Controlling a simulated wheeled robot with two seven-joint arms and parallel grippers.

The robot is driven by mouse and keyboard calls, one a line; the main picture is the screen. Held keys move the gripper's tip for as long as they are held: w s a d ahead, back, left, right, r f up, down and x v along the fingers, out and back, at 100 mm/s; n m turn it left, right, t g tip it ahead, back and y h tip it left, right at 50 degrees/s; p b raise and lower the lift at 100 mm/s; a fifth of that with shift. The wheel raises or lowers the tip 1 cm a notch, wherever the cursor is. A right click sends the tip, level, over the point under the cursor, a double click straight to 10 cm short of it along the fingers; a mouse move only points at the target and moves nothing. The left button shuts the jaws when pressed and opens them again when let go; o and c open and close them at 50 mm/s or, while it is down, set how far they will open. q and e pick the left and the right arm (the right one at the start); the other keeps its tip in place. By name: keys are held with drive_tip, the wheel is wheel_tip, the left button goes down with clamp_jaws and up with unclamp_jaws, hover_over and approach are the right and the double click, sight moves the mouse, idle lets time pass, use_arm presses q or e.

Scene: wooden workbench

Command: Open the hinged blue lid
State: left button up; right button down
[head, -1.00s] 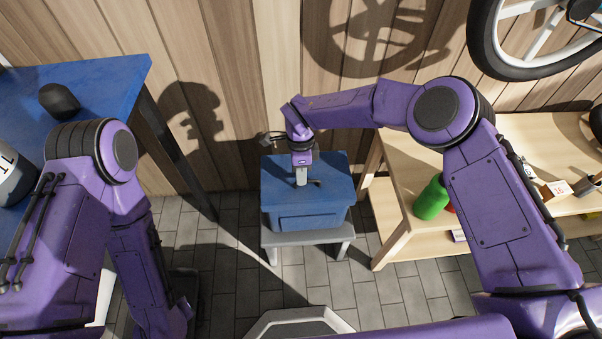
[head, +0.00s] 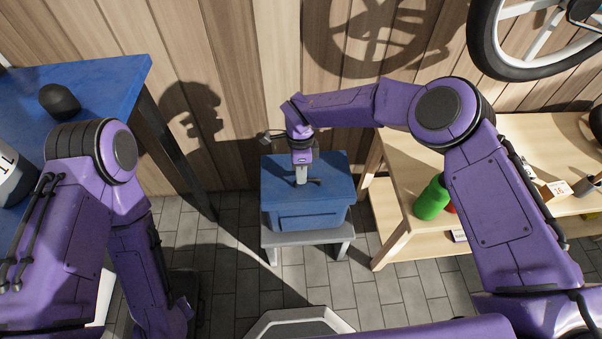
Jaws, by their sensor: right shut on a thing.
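The blue lid (head: 331,184) lies closed on the blue box (head: 308,217), which stands on a small grey stool in the middle of the head view. My right gripper (head: 302,181) points down at the top of the lid, left of its middle. It is shut on a small dark handle (head: 315,182) on the lid; the gripper hides part of it. My left arm hangs down at the left; its gripper cannot be made out.
A grey stool (head: 305,237) carries the box. A blue table (head: 112,79) stands at the left. A wooden shelf (head: 398,172) with a green bottle (head: 431,199) stands close at the right. A wooden wall is behind the box. Tiled floor lies in front.

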drive_tip(key=shift+w+r, duration=0.45)
drive_tip(key=shift+r, duration=0.2)
drive_tip(key=shift+w+r, duration=1.2)
drive_tip(key=shift+w+r+b, duration=0.25)
drive_tip(key=shift+w+r, duration=0.15)
drive_tip(key=shift+w, duration=0.2)
drive_tip(key=shift+w+r+b, duration=0.2)
drive_tip(key=shift+w+r, duration=0.2)
drive_tip(key=shift+w, duration=0.2)
drive_tip(key=shift+r, duration=0.1)
